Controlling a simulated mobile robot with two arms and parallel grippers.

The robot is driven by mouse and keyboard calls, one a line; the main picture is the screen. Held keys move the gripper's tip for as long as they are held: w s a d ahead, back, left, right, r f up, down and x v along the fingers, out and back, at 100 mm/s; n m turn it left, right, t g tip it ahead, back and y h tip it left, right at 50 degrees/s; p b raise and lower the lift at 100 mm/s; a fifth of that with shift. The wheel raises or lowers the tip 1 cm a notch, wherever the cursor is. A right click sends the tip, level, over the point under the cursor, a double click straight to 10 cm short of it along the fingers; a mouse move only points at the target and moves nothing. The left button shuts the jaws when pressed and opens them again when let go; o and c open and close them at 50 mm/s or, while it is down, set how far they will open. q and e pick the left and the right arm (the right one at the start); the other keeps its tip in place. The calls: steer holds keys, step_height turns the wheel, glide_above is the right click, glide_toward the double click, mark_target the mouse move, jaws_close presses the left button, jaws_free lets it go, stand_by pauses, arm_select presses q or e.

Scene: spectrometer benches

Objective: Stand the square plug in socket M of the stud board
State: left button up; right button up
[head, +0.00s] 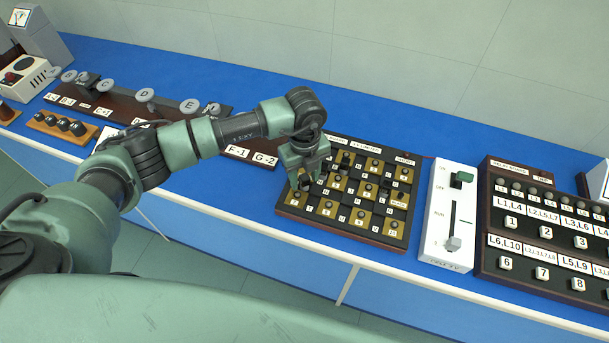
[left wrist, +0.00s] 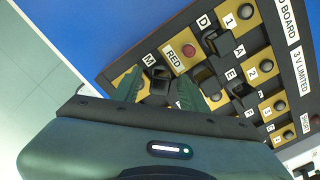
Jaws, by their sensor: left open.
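The stud board (head: 342,234) lies on the blue bench, with brass squares, studs and dark squares. My left gripper (head: 307,181) points down over its left part, fingers apart. In the left wrist view the open fingers (left wrist: 158,82) stand either side of a small black block (left wrist: 158,78), just beside the label M (left wrist: 149,59). This block looks like the square plug at socket M; its base is partly hidden, so I cannot tell how deep it sits. Other dark blocks (left wrist: 213,45) show near label D. My right gripper is not in view.
A red stud (left wrist: 188,50) sits close to the fingers. A white switch panel (head: 437,235) and a dark numbered button panel (head: 483,235) stand right of the board. A dark lettered rack (head: 130,108) lies left. Blue bench is clear behind the board.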

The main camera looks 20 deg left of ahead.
mark_target(305, 176)
arm_select(q)
steer(key=shift+r, duration=0.4)
step_height(305, 176, up, 12)
steer(key=b, duration=0.3)
steer(key=shift+f, duration=0.25)
